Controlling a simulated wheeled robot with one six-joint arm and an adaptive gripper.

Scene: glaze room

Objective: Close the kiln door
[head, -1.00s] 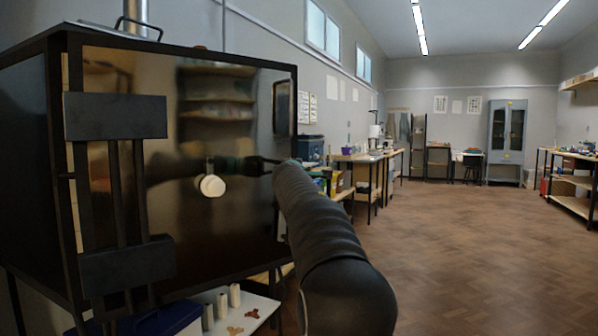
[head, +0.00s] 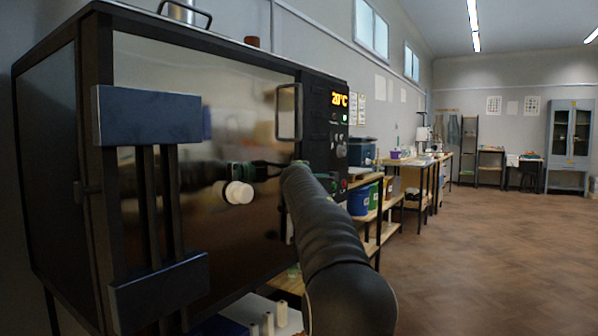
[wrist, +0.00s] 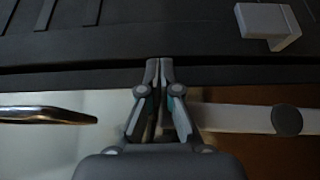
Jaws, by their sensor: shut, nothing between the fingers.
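The kiln (head: 60,160) stands at the left in the head view. Its shiny door (head: 150,65) has dark brackets on the left, a round pale knob (head: 238,192) in the middle and a dark loop handle (head: 289,111) at the right edge. The door looks nearly flush with the front; a small gap cannot be ruled out. My gripper (head: 262,165) is shut and empty in front of the door, below the handle. In the wrist view my gripper's fingertips (wrist: 159,62) are together beside a dark edge; contact is unclear.
The control panel (head: 339,130) right of the door shows 20°C. Beneath the kiln is a white shelf (head: 255,305) with pale cylinders. Benches with bins (head: 364,198) line the wall beyond. The wooden floor (head: 450,250) at right is clear.

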